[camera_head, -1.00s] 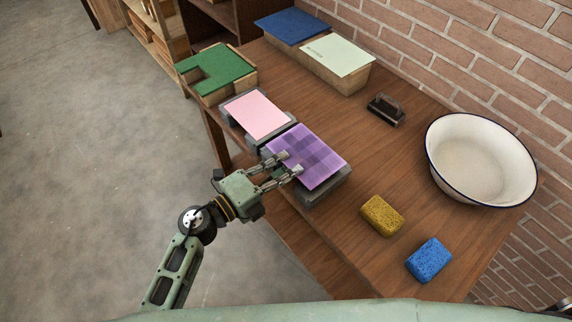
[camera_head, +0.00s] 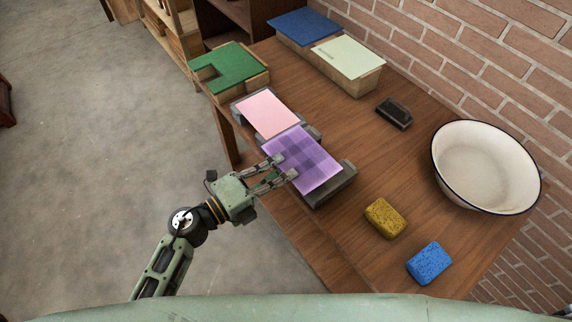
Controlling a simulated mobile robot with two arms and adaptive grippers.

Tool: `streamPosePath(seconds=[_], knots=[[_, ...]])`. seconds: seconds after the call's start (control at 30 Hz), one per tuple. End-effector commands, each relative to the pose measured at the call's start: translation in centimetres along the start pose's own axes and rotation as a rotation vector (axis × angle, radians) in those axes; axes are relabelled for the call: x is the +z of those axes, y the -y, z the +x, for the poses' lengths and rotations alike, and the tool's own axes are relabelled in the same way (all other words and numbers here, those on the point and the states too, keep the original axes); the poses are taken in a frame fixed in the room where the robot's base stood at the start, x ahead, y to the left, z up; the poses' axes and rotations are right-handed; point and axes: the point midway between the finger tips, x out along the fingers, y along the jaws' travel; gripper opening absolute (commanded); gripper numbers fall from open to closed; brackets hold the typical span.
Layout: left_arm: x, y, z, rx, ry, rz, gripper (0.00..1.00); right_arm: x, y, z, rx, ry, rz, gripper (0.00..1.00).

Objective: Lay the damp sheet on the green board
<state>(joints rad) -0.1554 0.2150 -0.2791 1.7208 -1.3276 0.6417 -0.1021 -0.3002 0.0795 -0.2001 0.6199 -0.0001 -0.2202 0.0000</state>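A purple checked sheet (camera_head: 302,160) has darker squares; whether it is damp I cannot tell. My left gripper (camera_head: 287,167) has its fingertips at the sheet's left edge, and the sheet moves with it. The sheet sits shifted to the left over a grey block (camera_head: 343,181), with its upper edge close to a pink sheet (camera_head: 268,112); how high it is above the block is unclear. A green board (camera_head: 238,63) with a notch in its near-left side tops a wooden block at the table's far left end. My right gripper is out of view.
A dark handled tool (camera_head: 394,112), a white basin (camera_head: 487,166), a yellow sponge (camera_head: 385,217) and a blue sponge (camera_head: 430,263) stand to the right. A brick wall borders the table.

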Motion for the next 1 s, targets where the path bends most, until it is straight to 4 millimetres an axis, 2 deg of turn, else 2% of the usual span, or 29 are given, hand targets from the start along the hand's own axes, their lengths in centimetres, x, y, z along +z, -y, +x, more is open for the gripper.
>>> streamPosePath(seconds=[0.3, 0.67, 1.0], knots=[[0.0, 0.9, -2.1, 0.003, 0.000, 0.000, 0.00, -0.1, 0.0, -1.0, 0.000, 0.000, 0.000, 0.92], [0.0, 1.1, -3.6, 0.003, 0.000, 0.000, 0.00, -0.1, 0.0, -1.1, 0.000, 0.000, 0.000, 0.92], [0.0, 1.1, -7.6, 0.004, 0.001, -0.001, 0.00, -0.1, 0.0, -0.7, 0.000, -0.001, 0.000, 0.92]])
